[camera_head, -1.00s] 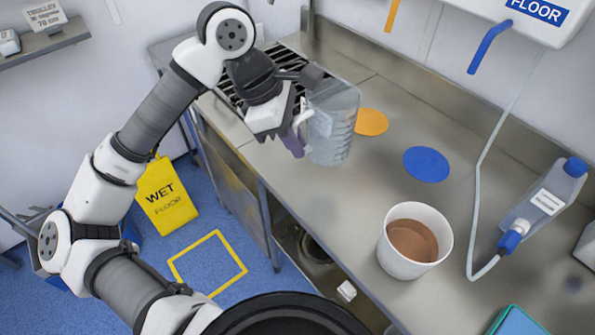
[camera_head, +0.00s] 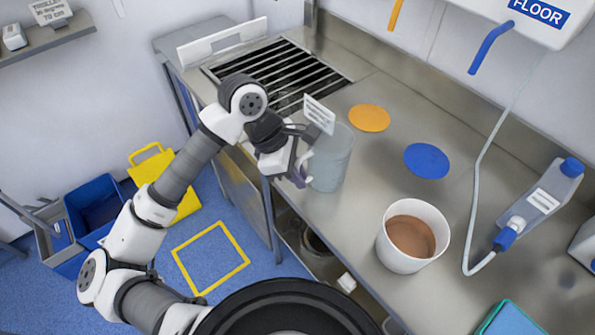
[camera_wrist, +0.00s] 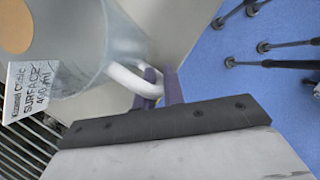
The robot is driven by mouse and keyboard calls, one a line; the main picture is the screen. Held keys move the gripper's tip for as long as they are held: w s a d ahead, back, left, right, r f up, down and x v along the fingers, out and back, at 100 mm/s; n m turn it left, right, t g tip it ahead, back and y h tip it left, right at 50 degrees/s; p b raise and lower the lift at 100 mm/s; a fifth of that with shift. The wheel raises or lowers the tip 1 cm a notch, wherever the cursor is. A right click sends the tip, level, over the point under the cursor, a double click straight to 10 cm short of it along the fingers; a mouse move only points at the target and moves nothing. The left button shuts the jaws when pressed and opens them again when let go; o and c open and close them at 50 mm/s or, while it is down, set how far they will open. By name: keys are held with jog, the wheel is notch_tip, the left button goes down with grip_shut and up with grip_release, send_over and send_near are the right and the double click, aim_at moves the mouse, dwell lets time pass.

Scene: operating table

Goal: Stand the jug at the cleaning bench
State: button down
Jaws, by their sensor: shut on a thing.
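The jug (camera_head: 331,160) is translucent, with a white handle (camera_wrist: 134,80). It is upright over the front part of the steel bench (camera_head: 375,195), close to the front edge. I cannot tell whether its base touches the bench. My gripper (camera_head: 299,175) is at the left of the jug, its purple fingers shut on the handle. In the wrist view the gripper (camera_wrist: 161,88) closes around the handle, and the jug's body (camera_wrist: 90,35) is at upper left. A printed white card (camera_head: 319,114) shows by the jug's rim; its support is unclear.
An orange disc (camera_head: 369,117) and a blue disc (camera_head: 426,161) lie on the bench behind and right. A white bucket of brown liquid (camera_head: 401,262) stands nearer. A drain grille (camera_head: 270,75) is at the back left. A clear bottle with a hose (camera_head: 541,200) is at right.

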jog(key=shift+f, duration=0.15)
jog(key=c, duration=1.5)
grip_release()
